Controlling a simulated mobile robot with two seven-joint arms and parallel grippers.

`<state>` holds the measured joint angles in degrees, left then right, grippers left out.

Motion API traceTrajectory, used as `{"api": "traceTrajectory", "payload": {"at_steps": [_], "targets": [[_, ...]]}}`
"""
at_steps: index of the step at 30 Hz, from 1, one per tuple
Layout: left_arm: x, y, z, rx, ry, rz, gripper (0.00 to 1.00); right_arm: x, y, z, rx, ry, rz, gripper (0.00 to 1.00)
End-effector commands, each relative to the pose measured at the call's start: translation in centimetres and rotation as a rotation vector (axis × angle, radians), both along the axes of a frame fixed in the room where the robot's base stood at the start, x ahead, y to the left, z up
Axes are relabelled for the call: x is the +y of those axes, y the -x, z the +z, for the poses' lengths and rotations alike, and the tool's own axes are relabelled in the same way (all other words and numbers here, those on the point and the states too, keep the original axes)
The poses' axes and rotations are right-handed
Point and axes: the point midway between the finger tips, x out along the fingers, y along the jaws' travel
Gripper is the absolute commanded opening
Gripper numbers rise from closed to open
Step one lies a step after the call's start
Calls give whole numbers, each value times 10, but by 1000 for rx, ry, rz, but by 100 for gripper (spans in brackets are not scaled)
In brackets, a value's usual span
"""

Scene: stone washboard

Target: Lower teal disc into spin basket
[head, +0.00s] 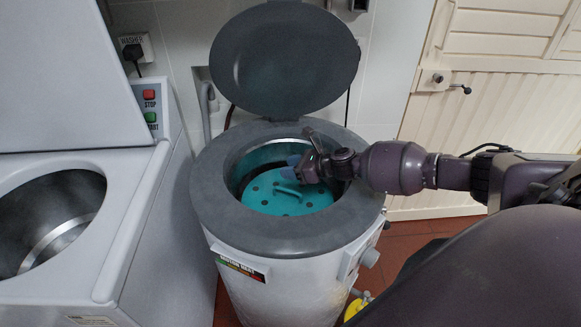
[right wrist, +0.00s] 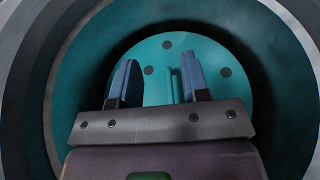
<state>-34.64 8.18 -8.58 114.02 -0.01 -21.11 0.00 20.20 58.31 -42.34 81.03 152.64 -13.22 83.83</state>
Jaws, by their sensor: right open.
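The teal disc (head: 268,196), with dark holes and a raised bar handle (head: 287,190), sits inside the round opening of the spin basket (head: 262,158). It also shows in the right wrist view (right wrist: 205,58), below the gripper. My right gripper (head: 297,168) reaches in from the right, over the opening and just above the disc. In the right wrist view its two blue-grey fingers (right wrist: 160,80) stand apart, with the handle showing between them from this angle. They do not close on it. The disc's far right part is hidden by my gripper. My left gripper is not in view.
The spinner's round grey lid (head: 285,58) stands open behind the opening. A grey rim (head: 215,205) surrounds the basket. A white washer (head: 150,215) with an open drum stands close on the left. A cream door (head: 500,110) is behind my right arm.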

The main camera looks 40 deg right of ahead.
Motion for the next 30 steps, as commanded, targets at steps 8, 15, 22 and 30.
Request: {"api": "traceTrajectory", "payload": {"at_steps": [8,15,22,30], "targets": [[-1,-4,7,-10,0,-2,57,-19,28,13,2,2,-2,42],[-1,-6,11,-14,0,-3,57,-38,58,28,1,1,0,42],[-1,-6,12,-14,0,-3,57,-50,76,38,0,0,0,42],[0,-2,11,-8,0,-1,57,-54,82,41,0,0,1,42]]}}
